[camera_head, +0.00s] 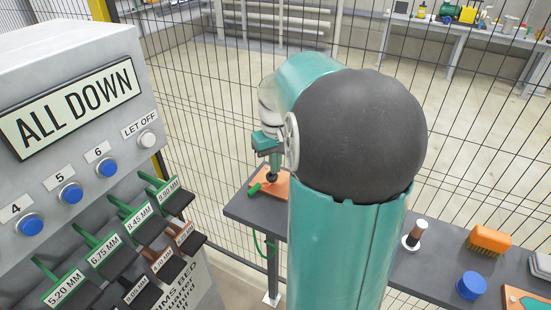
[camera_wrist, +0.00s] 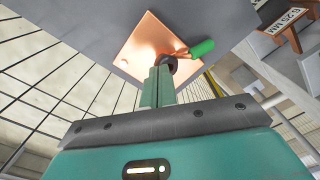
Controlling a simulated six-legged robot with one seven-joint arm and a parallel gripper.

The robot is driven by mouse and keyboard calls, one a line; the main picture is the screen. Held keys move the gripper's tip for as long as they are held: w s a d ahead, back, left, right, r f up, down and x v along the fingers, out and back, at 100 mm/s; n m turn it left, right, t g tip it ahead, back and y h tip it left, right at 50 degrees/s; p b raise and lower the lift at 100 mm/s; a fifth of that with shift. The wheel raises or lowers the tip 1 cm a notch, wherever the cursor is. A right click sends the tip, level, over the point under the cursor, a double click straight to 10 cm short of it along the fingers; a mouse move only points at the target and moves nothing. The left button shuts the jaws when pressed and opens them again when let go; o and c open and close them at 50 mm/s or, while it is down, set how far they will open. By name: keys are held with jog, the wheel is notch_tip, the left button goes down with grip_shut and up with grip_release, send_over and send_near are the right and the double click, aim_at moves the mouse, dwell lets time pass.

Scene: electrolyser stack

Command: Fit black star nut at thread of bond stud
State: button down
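My gripper (camera_head: 272,164) points down at the copper plate (camera_head: 281,188) on the left end of the bench. Its fingers (camera_wrist: 160,84) are close together on a small dark knob, the black star nut (camera_head: 271,178). In the wrist view the nut (camera_wrist: 171,62) shows at the fingertips, right over the plate (camera_wrist: 126,62). A green-sleeved cable end (camera_wrist: 202,48) with a copper-coloured lug reaches in to the nut; it also shows in the head view (camera_head: 254,189). The bond stud and its thread are hidden, so I cannot tell how far the nut is on.
A grey cabinet (camera_head: 60,115) with blue buttons and green-handled gauges stands at left. On the bench (camera_head: 408,278) at right are a copper-and-black cylinder (camera_head: 415,235), an orange brush (camera_head: 489,241) and a blue round cap (camera_head: 471,286). A wire fence runs behind the bench.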

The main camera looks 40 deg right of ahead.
jog(key=shift+a+f, duration=0.1)
jog(key=shift+f, duration=0.7)
dwell(0.6)
jog(key=shift+r, duration=0.1)
notch_tip(320, 180, up, 2)
jog(key=shift+r, duration=1)
